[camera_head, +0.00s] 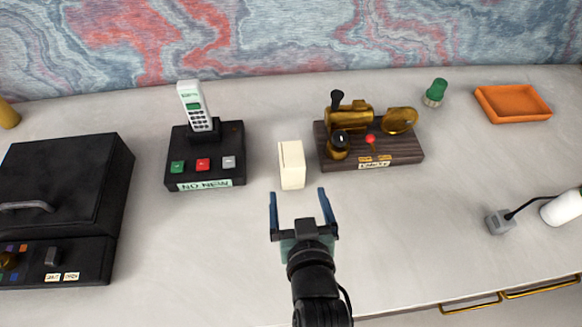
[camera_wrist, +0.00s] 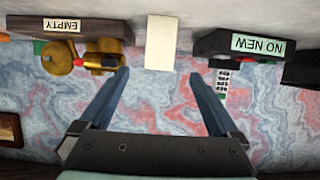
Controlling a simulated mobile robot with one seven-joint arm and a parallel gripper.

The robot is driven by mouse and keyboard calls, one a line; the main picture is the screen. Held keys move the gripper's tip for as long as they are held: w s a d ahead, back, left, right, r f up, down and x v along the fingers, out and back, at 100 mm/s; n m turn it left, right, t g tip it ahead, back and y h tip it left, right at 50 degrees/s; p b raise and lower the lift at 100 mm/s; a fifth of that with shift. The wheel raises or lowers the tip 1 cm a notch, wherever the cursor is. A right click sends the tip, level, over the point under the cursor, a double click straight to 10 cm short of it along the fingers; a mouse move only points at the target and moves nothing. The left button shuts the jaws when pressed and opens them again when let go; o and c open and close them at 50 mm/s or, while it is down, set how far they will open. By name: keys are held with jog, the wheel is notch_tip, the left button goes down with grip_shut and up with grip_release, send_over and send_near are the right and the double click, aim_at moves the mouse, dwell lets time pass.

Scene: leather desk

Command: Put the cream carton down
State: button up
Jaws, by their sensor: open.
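The cream carton (camera_head: 292,165) stands upright on the pale desk (camera_head: 220,245), between the phone base and the brass device. My gripper (camera_head: 298,192) is open and empty in front of the carton, on its near side. In the wrist view the carton (camera_wrist: 161,42) shows beyond and between the two spread fingers of my gripper (camera_wrist: 160,75). The fingers look apart from the carton, with a small gap in the head view.
A black phone base (camera_head: 205,155) with a white handset (camera_head: 194,105) stands left of the carton. A brass device on a wooden base (camera_head: 368,150) stands close on its right. A black box (camera_head: 65,195), orange tray (camera_head: 513,103) and green-topped item (camera_head: 436,92) lie farther out. The front desk is clear.

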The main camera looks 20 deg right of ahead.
aim_at(292, 163)
jog(key=x, duration=1.2)
jog(key=shift+w+d+f+b, duration=0.1)
jog(key=shift+w+f+b, duration=0.2)
jog(key=shift+b, duration=0.1)
jog(key=shift+c, duration=0.3)
jog(key=c, duration=1.4)
jog(key=shift+r, duration=0.1)
grip_shut()
